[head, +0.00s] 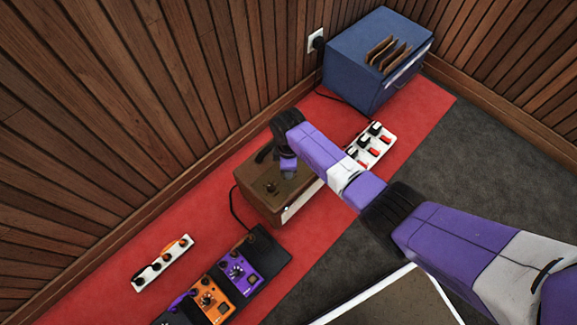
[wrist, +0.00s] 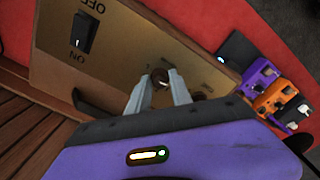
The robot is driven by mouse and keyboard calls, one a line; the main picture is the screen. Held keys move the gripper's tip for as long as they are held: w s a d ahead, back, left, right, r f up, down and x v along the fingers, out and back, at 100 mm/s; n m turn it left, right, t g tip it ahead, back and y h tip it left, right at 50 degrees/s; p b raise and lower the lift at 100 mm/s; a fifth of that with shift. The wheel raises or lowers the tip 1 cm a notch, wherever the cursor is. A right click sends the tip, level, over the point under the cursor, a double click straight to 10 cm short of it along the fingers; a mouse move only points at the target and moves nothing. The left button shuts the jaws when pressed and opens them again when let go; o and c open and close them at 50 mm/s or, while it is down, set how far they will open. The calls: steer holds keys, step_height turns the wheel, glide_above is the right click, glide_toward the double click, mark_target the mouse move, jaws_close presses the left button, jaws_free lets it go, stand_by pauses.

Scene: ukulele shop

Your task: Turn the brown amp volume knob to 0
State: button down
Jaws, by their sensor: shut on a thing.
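The brown amp (head: 247,195) stands on the red floor strip near the wooden wall, with a dark knob (head: 270,188) showing on its top in the head view. The wrist view shows the amp's panel (wrist: 150,45) close up, with a black ON/OFF switch (wrist: 84,33). My gripper (wrist: 161,80) is shut on a dark round knob (wrist: 160,75) on this panel. Another dark knob (wrist: 198,96) is just right of the fingers, partly hidden. The knob labels and pointer setting cannot be read.
A blue amp (head: 350,75) stands in the back corner. A white power strip (head: 381,137) with red switches lies right of the brown amp. Purple (head: 238,272) and orange (head: 208,300) pedals and a white strip with knobs (head: 163,264) lie at front left.

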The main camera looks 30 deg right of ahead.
steer(key=shift+a, duration=0.1)
stand_by(0.3)
steer(key=c, duration=1.2)
jaws_free()
steer(key=shift+o, duration=0.2)
step_height(320, 180, up, 8)
steer(key=p, duration=0.4)
steer(key=shift+f, duration=0.1)
